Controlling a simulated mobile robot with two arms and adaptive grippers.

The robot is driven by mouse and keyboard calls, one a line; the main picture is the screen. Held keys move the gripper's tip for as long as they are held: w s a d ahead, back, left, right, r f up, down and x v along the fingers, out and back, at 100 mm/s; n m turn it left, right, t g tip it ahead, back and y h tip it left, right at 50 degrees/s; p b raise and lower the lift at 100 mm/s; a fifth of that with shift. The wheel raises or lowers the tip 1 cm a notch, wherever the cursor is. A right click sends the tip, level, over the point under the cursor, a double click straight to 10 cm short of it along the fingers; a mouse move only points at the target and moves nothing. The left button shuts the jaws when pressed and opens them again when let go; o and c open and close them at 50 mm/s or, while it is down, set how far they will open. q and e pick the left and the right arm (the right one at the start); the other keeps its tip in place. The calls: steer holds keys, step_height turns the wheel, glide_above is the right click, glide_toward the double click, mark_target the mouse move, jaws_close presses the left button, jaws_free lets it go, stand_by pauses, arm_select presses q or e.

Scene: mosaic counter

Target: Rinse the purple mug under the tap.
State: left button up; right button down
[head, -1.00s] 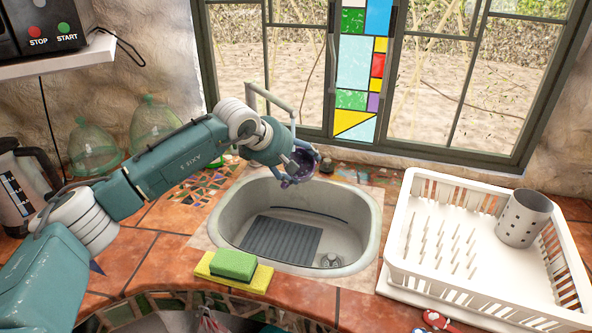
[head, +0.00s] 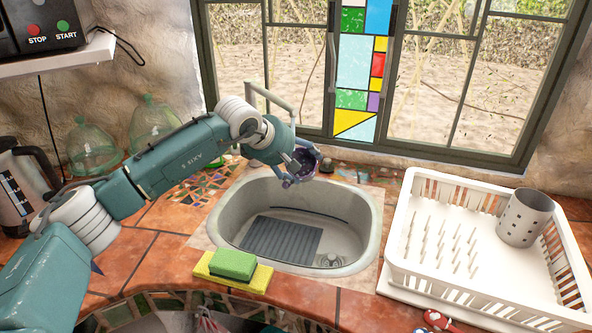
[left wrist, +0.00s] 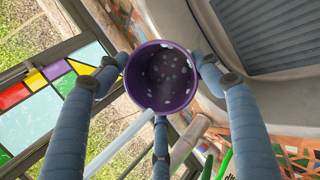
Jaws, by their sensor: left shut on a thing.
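The purple mug (head: 304,161) is in my left gripper (head: 303,168), above the back edge of the sink (head: 232,215) and close to the tap (head: 278,98). In the left wrist view the fingers (left wrist: 161,82) close around the mug (left wrist: 160,101). Its round rim and pale-speckled inside face the camera. A pale bar shows below the mug there; I cannot tell whether it is the tap's pipe or water. In the head view the fingers hide part of the mug. My right gripper is not in view.
A green sponge (head: 232,263) lies on a yellow one (head: 262,279) at the sink's front left edge. A white dish rack (head: 399,250) with a metal holder (head: 524,217) stands to the right. The window (head: 390,150) is close behind the tap. The basin holds only a grey ribbed mat (head: 282,240).

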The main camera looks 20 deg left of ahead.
arm_select(q)
steer(key=shift+a, duration=0.2)
steer(key=shift+s+a, duration=0.1)
steer(key=shift+a, duration=0.35)
stand_by(0.3)
steer(key=shift+s+d+b, duration=0.15)
steer(key=shift+s+b, duration=0.25)
steer(key=shift+b, duration=0.05)
steer(key=s+d+b, duration=0.1)
steer(key=s+b, duration=0.1)
steer(key=s, duration=0.5)
steer(key=shift+b, duration=0.3)
steer(key=shift+w, duration=0.1)
